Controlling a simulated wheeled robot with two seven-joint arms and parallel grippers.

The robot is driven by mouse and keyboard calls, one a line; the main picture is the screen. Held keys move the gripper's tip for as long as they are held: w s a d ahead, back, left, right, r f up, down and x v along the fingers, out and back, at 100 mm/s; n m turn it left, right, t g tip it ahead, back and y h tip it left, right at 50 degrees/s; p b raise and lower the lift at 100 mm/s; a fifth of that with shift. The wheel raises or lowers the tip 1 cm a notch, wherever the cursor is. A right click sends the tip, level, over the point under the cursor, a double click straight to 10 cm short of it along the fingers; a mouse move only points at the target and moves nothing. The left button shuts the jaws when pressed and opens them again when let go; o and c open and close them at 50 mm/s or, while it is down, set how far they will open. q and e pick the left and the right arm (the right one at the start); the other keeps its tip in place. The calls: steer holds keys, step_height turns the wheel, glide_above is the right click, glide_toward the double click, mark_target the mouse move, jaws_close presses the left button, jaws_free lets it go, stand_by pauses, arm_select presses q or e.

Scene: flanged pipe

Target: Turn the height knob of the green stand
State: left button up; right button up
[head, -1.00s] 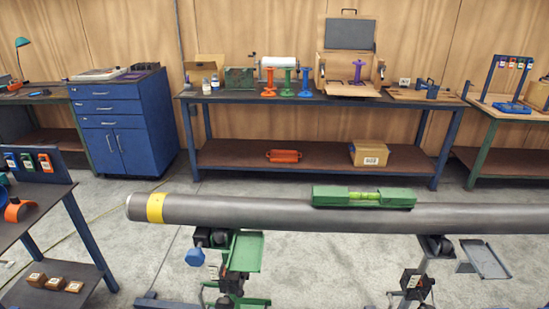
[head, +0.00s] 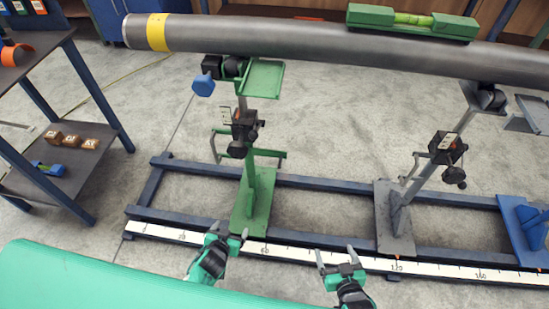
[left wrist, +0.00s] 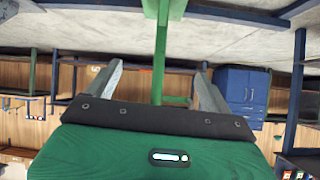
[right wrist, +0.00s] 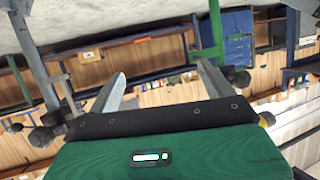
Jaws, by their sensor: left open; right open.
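The green stand (head: 255,195) stands on the blue floor frame under the pipe, left of centre in the head view. A black clamp block with dark knobs (head: 243,130) sits partway up its post; which knob sets the height I cannot tell. A blue knob (head: 204,85) sits near its top. My left gripper (head: 228,233) is open and empty, in front of and below the clamp block. In the left wrist view the green post (left wrist: 160,60) shows between the open fingers, beyond them. My right gripper (head: 336,256) is open and empty, right of the green stand.
The grey pipe (head: 300,38) crosses above, carrying a green level (head: 410,20). A grey stand (head: 395,215) and a blue stand (head: 525,225) stand to the right. A white ruler strip (head: 300,256) lies along the frame's front. A shelf table (head: 50,130) is at left.

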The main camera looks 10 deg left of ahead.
arm_select(q)
steer(key=w+r+t+b, duration=0.4)
steer(key=w+r+b, duration=0.2)
steer(key=r, duration=0.3)
steer(key=n+t+b, duration=0.2)
steer(key=t+b, duration=0.1)
steer(key=b, duration=0.2)
glide_toward(237, 154)
steer(key=shift+y, duration=0.3)
steer(key=w, duration=1.1)
steer(key=shift+w, duration=0.9)
arm_select(e)
step_height(237, 154, up, 29)
steer(key=s+t+y, duration=0.2)
steer(key=t+y, duration=0.1)
steer(key=t, duration=0.7)
steer(key=shift+r+m+t, duration=0.2)
steer(key=shift+m+t, duration=0.2)
